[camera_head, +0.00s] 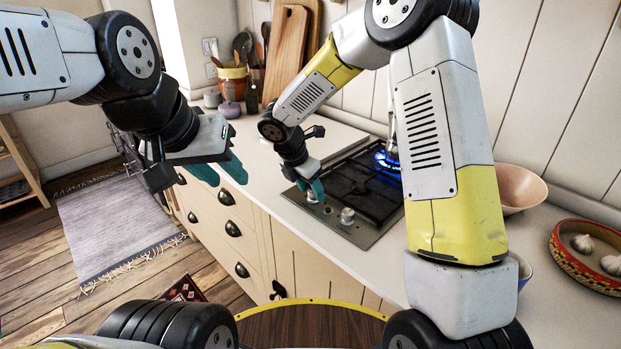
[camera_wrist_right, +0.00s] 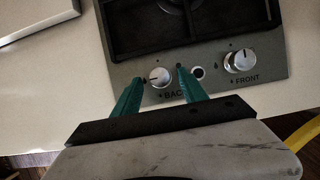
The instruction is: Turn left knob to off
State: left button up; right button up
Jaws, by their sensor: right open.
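The left knob (camera_wrist_right: 160,77), a round silver dial marked BACK, is on the steel hob panel in the right wrist view. My right gripper (camera_head: 314,192) is open, with its teal fingers on either side of this knob; I cannot tell whether they touch it. In the head view the gripper largely hides the left knob. The right knob (camera_wrist_right: 241,60), marked FRONT, is silver and stands clear to the right; it also shows in the head view (camera_head: 347,215). My left gripper (camera_head: 226,172) is open and empty, in the air left of the counter.
A blue flame (camera_head: 388,159) burns on the hob (camera_head: 358,231), partly behind my right arm. A wooden cutting board (camera_head: 287,50) and a utensil pot (camera_head: 233,78) stand at the back. A bowl (camera_head: 520,188) and a garlic basket (camera_head: 570,268) are on the right. The left counter is mostly clear.

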grip_shut()
jog(key=shift+a+m, duration=0.1)
jog(key=shift+m, duration=0.2)
jog(key=m, duration=0.1)
jog(key=m+g+h, duration=0.1)
jog(key=m, duration=0.1)
jog(key=shift+w+a+m, duration=0.1)
jog(key=shift+w+m, duration=0.1)
jog(key=shift+m, duration=0.1)
jog(key=m, duration=0.1)
jog(key=m+g, duration=0.1)
jog(key=m, duration=0.1)
jog(key=m+g, duration=0.1)
jog(key=shift+w+m, duration=0.25)
jog(key=shift+m, duration=0.05)
jog(key=m+g, duration=0.1)
jog(key=m, duration=0.3)
jog(key=shift+w+m+g, duration=0.2)
jog(key=shift+m+g, duration=0.1)
jog(key=shift+g, duration=0.1)
jog(key=m, duration=0.2)
jog(key=m+g+y, duration=0.1)
jog(key=m, duration=0.1)
jog(key=shift+w+m+g, duration=0.2)
jog(key=shift+m+g, duration=0.1)
jog(key=shift+m, duration=0.1)
jog(key=shift+d, duration=0.2)
